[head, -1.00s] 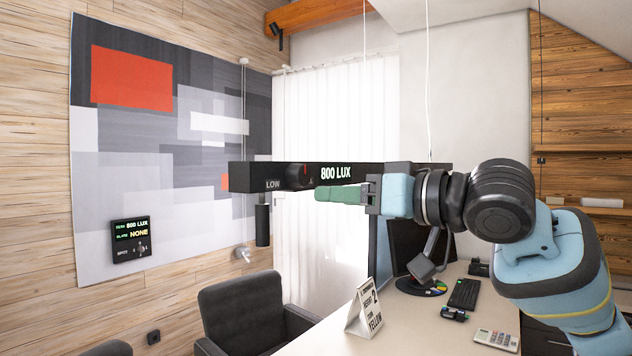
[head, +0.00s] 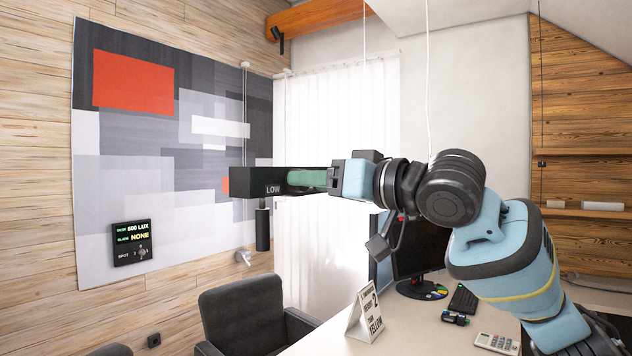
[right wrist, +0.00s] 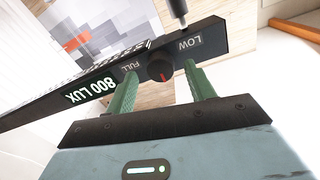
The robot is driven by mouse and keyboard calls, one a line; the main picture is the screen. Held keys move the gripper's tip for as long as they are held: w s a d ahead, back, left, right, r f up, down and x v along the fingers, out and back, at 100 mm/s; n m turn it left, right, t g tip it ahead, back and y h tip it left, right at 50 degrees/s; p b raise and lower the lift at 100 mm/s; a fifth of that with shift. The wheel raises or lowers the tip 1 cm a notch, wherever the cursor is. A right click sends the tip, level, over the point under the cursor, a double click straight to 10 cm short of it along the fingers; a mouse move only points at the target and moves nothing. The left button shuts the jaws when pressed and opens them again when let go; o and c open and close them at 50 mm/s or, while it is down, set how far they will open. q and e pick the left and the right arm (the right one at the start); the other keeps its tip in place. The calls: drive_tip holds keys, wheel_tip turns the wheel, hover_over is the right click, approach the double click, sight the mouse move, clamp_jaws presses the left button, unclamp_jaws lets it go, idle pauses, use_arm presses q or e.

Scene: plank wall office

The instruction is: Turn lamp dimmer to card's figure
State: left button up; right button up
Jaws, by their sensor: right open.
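The hanging lamp bar (head: 250,180) is black, marked LOW at its left end in the head view. In the right wrist view its dimmer knob (right wrist: 160,68) is black with a red mark, between LOW and FULL. The lit readout 800 LUX (right wrist: 90,90) is beside FULL. My right gripper (head: 303,178) is open at the bar and hides the knob in the head view. In the wrist view its green fingers (right wrist: 160,85) stand on either side of the knob; contact is unclear. The card (head: 366,313) on the desk shows a 2 and YELLOW; its small text is unclear.
A wall panel (head: 132,242) reads 800 LUX and NONE. The desk (head: 405,330) holds a monitor (head: 420,245), keyboard (head: 462,299) and calculator (head: 496,342). A dark chair (head: 250,315) stands left of it. A black cylinder (head: 262,228) hangs below the bar's left end.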

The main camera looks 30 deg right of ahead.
drive_tip(key=shift+w+a, duration=0.15)
drive_tip(key=shift+w, duration=0.2)
drive_tip(key=shift+c, duration=0.2)
drive_tip(key=c, duration=0.9)
drive_tip(key=shift+n, duration=0.3)
drive_tip(key=n, duration=0.9)
drive_tip(key=shift+n+y, duration=0.4)
